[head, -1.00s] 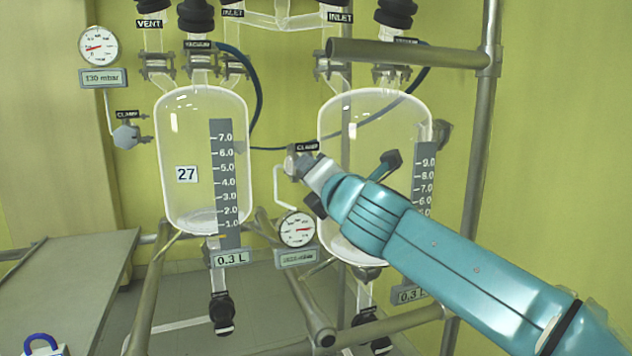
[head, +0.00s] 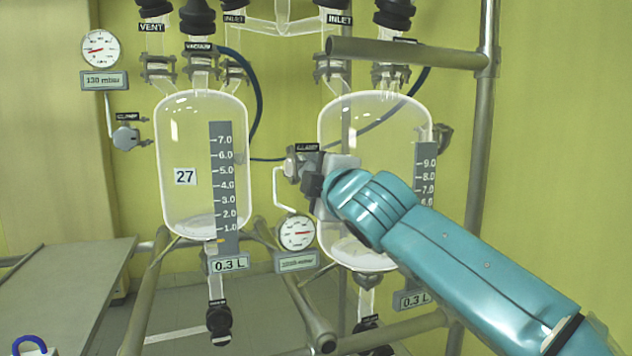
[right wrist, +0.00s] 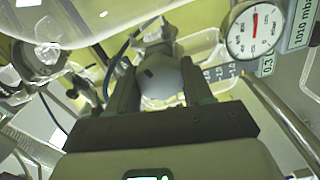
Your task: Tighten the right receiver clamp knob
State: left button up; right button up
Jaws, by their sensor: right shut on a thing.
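The right receiver clamp knob (right wrist: 160,77) is a grey, rounded, faceted knob with a dark mark, seen between the two fingers in the right wrist view. My right gripper (right wrist: 157,88) is shut on it, one finger on each side. In the head view my right gripper (head: 312,180) is at the clamp (head: 293,164) under the CLAMP label, left of the right glass receiver (head: 375,130); the fingers and wrist hide most of the knob there. My left gripper is not in view.
The left glass receiver (head: 203,165) stands to the left with its own clamp knob (head: 126,138). A dial gauge (head: 297,232) hangs just below the right clamp. Metal frame tubes (head: 478,150) stand on the right. A grey table (head: 70,290) is at the lower left.

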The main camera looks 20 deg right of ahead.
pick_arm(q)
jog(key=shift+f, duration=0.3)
pick_arm(e)
jog(key=shift+a+m, duration=0.1)
jog(key=shift+m, duration=0.9)
pick_arm(q)
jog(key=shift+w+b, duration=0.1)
jog(key=shift+b, duration=0.2)
pick_arm(e)
jog(key=o, duration=1)
jog(key=shift+o, duration=0.2)
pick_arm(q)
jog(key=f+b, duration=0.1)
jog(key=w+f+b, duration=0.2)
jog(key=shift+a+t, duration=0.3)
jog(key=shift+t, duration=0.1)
pick_arm(e)
jog(key=s, duration=1.6)
jog(key=shift+s+d, duration=0.15)
jog(key=shift+d, duration=0.2)
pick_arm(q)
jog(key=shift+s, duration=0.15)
